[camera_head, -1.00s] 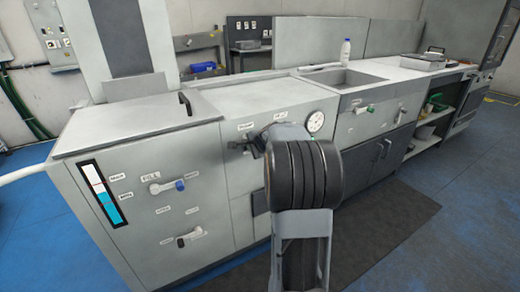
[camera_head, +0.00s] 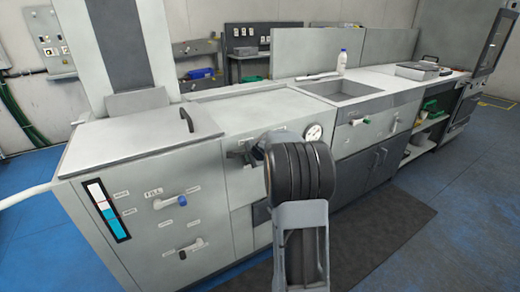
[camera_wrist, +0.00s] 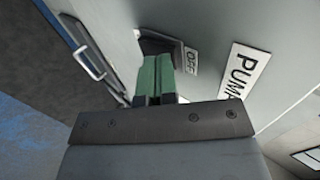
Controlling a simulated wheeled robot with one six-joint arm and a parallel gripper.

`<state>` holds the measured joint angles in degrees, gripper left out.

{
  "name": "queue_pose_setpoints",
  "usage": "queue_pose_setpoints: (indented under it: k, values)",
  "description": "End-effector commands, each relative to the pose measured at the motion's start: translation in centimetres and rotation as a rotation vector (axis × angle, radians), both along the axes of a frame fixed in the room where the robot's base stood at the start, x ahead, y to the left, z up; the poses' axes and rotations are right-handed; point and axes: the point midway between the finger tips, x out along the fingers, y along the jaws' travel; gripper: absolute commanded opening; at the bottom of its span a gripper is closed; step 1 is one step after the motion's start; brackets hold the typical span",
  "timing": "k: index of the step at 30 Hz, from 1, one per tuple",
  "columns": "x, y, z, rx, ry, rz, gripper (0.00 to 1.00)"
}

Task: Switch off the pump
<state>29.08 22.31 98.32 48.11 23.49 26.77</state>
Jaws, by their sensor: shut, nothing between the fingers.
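In the wrist view, my gripper (camera_wrist: 158,78) has its two green fingers together, with nothing between them. Their tips are at a dark switch (camera_wrist: 162,48) on the grey panel, which they partly hide; I cannot tell whether they touch it or how it is set. An "OFF" label (camera_wrist: 191,60) is just right of the fingertips. A white label starting "PUM" (camera_wrist: 244,70) is further right, its end cut off. In the head view, my arm covers most of this area.
The grey cabinet (camera_head: 215,190) carries a level indicator (camera_head: 107,209), with cyan in its lower part. A blue-tipped fill handle (camera_head: 170,201) and a lower handle (camera_head: 190,248) are beside it. A dark mat (camera_head: 390,230) covers the floor in front.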

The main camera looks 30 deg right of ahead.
Motion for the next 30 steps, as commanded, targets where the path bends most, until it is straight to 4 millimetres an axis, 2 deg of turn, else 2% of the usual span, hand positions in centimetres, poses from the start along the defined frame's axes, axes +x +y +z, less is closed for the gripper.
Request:
queue_pose_setpoints:
  k: [7,19,30]
  values:
    - [0.0,0.2,-0.2,0.000,-0.003,0.003,0.00]
    - [0.0,0.0,1.2,0.000,-0.003,0.000,0.00]
    - [0.0,0.0,1.3,0.000,-0.003,0.000,0.00]
